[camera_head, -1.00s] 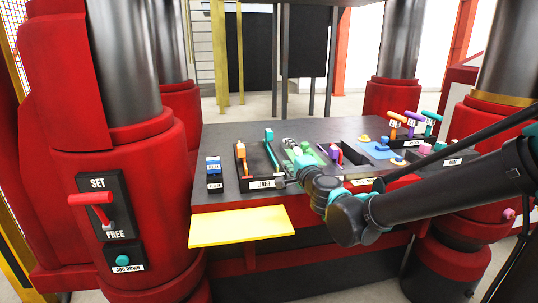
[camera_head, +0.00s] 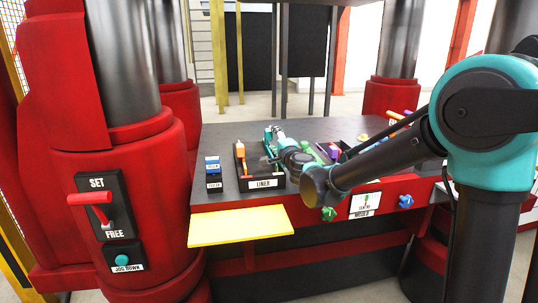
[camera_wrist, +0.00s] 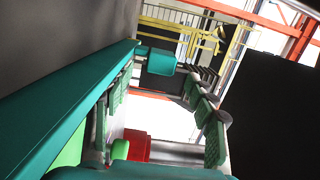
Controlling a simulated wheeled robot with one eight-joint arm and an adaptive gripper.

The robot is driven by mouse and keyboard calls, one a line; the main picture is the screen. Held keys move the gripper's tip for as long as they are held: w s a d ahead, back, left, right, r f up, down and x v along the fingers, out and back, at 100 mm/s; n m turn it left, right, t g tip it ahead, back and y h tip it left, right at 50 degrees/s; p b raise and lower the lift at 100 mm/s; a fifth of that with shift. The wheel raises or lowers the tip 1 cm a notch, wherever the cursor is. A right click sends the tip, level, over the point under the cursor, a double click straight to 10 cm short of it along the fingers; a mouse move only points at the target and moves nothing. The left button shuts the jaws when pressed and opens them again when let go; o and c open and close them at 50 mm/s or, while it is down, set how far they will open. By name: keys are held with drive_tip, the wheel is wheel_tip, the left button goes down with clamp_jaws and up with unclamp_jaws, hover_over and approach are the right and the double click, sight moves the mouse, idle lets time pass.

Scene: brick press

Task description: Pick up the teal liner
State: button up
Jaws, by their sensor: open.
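The teal liner (camera_head: 267,137) is at the back of the black LINER tray (camera_head: 266,184) on the dark bench, partly hidden by my gripper (camera_head: 279,141). In the wrist view, a long teal bar (camera_wrist: 65,112) runs beside the left finger, and a teal block (camera_wrist: 160,62) at its far end shows between the fingertips. My gripper, also in the wrist view (camera_wrist: 163,78), is open, with a green-padded finger on each side of that block. I cannot tell whether either finger touches it.
An orange liner (camera_head: 240,153) lies left in the same tray. A yellow shelf (camera_head: 238,226) juts out in front. Green and purple parts (camera_head: 334,151) lie to the right. Red columns (camera_head: 108,180) flank the bench.

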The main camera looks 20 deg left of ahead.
drive_tip(key=shift+x, duration=0.8)
drive_tip(key=shift+d, duration=0.1)
clamp_jaws()
